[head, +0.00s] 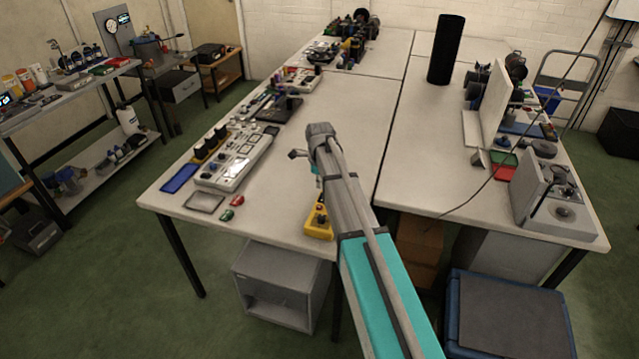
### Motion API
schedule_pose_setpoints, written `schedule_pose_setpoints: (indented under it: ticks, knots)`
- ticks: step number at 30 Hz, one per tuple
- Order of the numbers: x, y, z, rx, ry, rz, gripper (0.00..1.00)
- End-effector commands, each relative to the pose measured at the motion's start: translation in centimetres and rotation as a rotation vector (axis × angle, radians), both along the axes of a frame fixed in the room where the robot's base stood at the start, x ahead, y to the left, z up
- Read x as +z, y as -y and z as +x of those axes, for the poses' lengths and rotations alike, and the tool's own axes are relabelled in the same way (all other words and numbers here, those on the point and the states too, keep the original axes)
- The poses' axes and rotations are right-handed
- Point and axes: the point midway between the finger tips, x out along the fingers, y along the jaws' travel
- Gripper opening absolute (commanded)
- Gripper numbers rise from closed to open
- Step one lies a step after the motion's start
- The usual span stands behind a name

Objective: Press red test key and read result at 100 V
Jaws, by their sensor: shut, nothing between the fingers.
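My gripper (297,154) is small and dark at the far end of my arm, shut and empty, above the left table. A yellow device (318,223) lies at the table's front edge, partly hidden by my arm. A long pale instrument panel (238,160) with several knobs and a lit display lies left of my gripper. A small red block (237,200) and a green block (225,215) lie in front of the panel. I cannot make out which part is the red test key, and no reading is legible. A tall black cylinder (445,50) stands upright on the right table.
A blue tray (180,178) and a grey plate (204,202) lie at the left table's front left. A grey-white machine (552,195) and an upright white board (491,112) stand on the right table. The left table's middle (350,110) is mostly clear.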

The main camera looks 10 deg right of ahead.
Motion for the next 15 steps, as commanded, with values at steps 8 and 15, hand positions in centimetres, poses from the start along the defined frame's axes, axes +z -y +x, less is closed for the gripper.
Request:
schedule_pose_setpoints:
  ticks: [8, 15]
  knots:
    - [2.6, 0.0, 0.0, 0.000, 0.000, 0.000, 0.00]
    - [3.6, 0.0, 0.0, 0.000, 0.000, 0.000, 0.00]
